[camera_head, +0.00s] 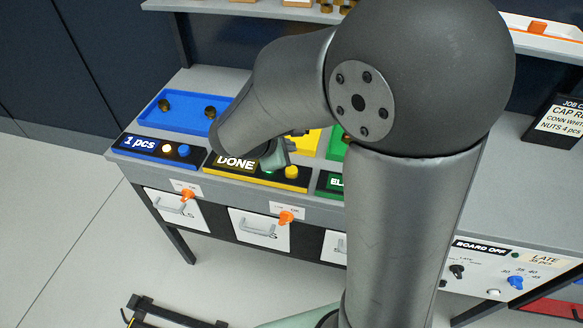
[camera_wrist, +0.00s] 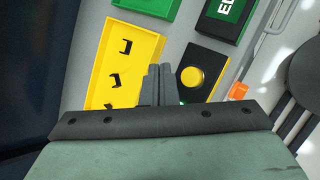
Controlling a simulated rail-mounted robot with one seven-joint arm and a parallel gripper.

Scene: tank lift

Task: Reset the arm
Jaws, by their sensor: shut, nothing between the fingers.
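My gripper (camera_head: 276,156) is low over the workbench, at the DONE panel (camera_head: 236,163), partly hidden behind my own arm. In the wrist view my gripper's fingers (camera_wrist: 158,84) are together with nothing between them. They are seen between the yellow tray (camera_wrist: 95,82) and the black panel with a round yellow button (camera_wrist: 192,77). I cannot tell whether the fingertips touch anything. The yellow button also shows in the head view (camera_head: 291,171), just right of my gripper.
A green tray (camera_wrist: 150,5) lies beyond the yellow one. Orange knobs (camera_head: 286,217) stick out along the front edge. A shelf (camera_head: 230,8) runs above the bench. A black sign (camera_head: 560,122) stands at right.

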